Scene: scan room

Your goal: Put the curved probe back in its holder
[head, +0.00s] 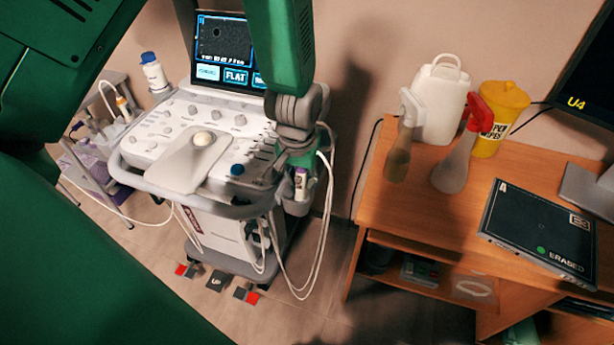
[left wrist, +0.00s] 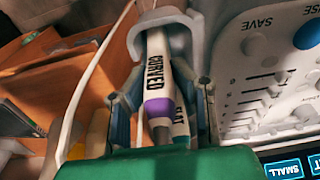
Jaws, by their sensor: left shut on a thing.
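The curved probe (left wrist: 157,75) is pale with a purple band and the word CURVED, and shows between my left fingers in the left wrist view. In the head view its purple-and-white part (head: 301,182) shows just below my left gripper (head: 292,160), at the right side of the ultrasound cart. My left gripper (left wrist: 160,100) is shut on the probe. A pale U-shaped holder cup (left wrist: 135,38) curves around the probe's far end; whether the probe is seated cannot be told. A second probe (left wrist: 181,118) with partly hidden lettering lies close beside it. My right gripper is not in view.
The ultrasound cart's control panel (head: 165,135) lies left of the gripper. White cables (head: 322,225) hang by the cart's right side. A wooden desk (head: 410,225) at the right carries spray bottles, a white jug (head: 440,105), a yellow wipes tub (head: 497,120) and a black box (head: 535,230).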

